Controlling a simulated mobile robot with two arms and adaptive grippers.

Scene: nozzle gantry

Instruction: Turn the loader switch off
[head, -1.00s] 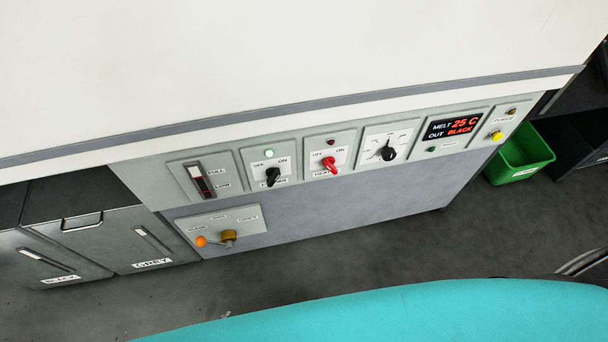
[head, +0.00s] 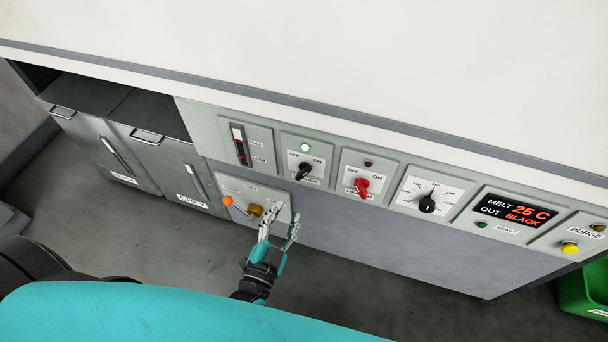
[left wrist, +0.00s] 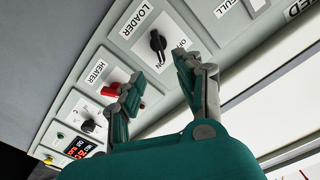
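The loader switch (head: 304,171) is a black rotary knob on a white OFF/ON plate, its handle slanting with the upper end toward ON. The green lamp (head: 305,147) above it is lit. In the left wrist view the same loader switch (left wrist: 157,42) shows beside its LOADER label, just beyond the fingers. My left gripper (head: 281,212) is open and empty, below the switch and in front of the lower lever plate. Its parted fingers also show in the left wrist view (left wrist: 158,74), apart from the knob. My right gripper is not in view.
The red heater switch (head: 362,188) is close on the right, then a black dial (head: 427,204) and a display (head: 516,213). An orange-knobbed lever (head: 228,201) sits below left. Grey bins (head: 172,170) stand at the left. The floor in front is clear.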

